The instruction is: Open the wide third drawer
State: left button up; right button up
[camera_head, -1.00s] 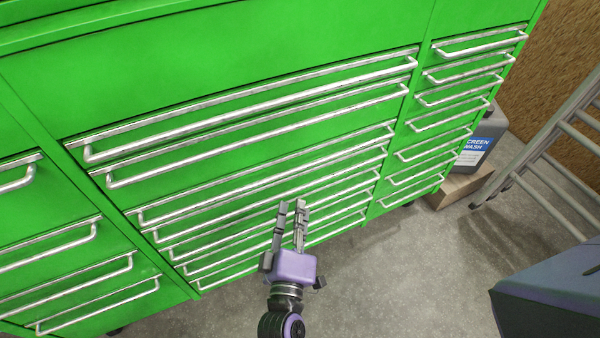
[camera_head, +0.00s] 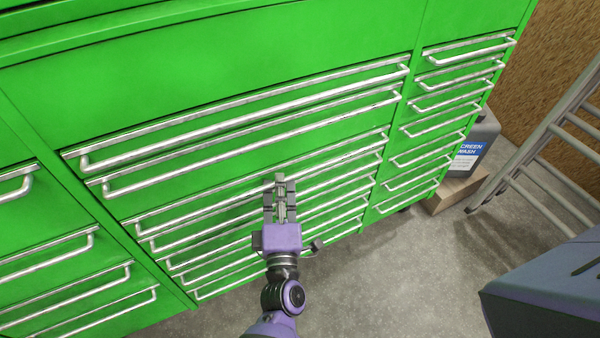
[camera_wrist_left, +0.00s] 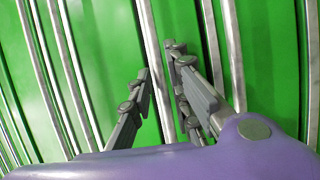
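The wide third drawer's handle (camera_head: 200,213) is a long silver bar across the middle column of the green cabinet, and its drawer looks shut. My left gripper (camera_head: 280,182) has its grey fingertips in front of this bar in the head view, hiding a short piece of it. In the left wrist view, a silver bar (camera_wrist_left: 154,60) runs between the two parted fingers (camera_wrist_left: 160,62). The gripper looks open, with a gap between the fingers; contact with the bar cannot be told. My right gripper is not in view.
Wide drawers with similar bars lie close above and below. A narrow drawer column (camera_head: 440,105) stands at the right, another at the left. A screen wash jug (camera_head: 472,150) and a ladder (camera_head: 535,135) stand at the right. The grey floor (camera_head: 400,270) is clear in front.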

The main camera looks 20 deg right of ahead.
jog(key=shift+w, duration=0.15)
pick_arm(q)
grip_shut()
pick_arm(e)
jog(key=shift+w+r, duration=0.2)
